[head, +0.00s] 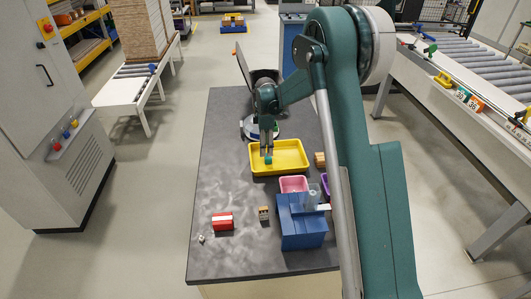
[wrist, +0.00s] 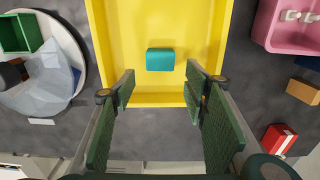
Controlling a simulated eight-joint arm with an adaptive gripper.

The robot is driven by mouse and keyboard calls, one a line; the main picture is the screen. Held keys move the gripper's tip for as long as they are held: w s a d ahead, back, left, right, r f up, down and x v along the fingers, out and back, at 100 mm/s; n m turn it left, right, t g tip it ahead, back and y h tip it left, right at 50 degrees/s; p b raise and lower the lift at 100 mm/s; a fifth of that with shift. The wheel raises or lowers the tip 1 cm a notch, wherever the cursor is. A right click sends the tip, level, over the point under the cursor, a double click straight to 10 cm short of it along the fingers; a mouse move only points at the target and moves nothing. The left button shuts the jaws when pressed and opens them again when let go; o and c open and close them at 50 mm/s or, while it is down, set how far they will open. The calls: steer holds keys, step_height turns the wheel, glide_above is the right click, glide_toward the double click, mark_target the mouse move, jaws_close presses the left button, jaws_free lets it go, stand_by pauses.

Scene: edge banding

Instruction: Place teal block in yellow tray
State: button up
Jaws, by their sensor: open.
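The yellow tray (head: 291,146) stands on the dark grey table in the head view, and its floor and walls show in the wrist view (wrist: 205,22). The teal block (wrist: 160,59) lies on the tray's floor, near the wall closest to my gripper in the wrist view. In the head view the teal block (head: 268,159) shows just below my fingertips, inside the tray. My gripper (wrist: 160,88) is open and empty, its two fingers spread wide, with the block ahead between them and apart from both pads.
A pink tray (wrist: 290,25), a red-and-white box (wrist: 278,139) and an orange-brown block (wrist: 303,91) lie right of the tray in the wrist view. A round white stand (wrist: 75,47) is at left.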

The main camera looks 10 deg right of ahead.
mark_target(266, 157)
steer(key=shift+r, duration=2.85)
steer(key=s+d+r+m+t, duration=0.2)
steer(key=s+d+r+m, duration=0.2)
steer(key=s+r, duration=0.75)
steer(key=s+d+r+m+t, duration=0.1)
steer(key=s+d+r+m, duration=0.35)
steer(key=s+r, duration=0.7)
steer(key=s+d+f+m+t, duration=0.1)
steer(key=s+m, duration=0.3)
steer(key=s, duration=1)
steer(key=s+d+f+m+t, duration=0.2)
steer(key=s+m, duration=0.3)
steer(key=s, duration=0.9)
steer(key=shift+s+d+f+t, duration=0.2)
steer(key=shift+s+f+t, duration=0.1)
steer(key=shift+t, duration=0.3)
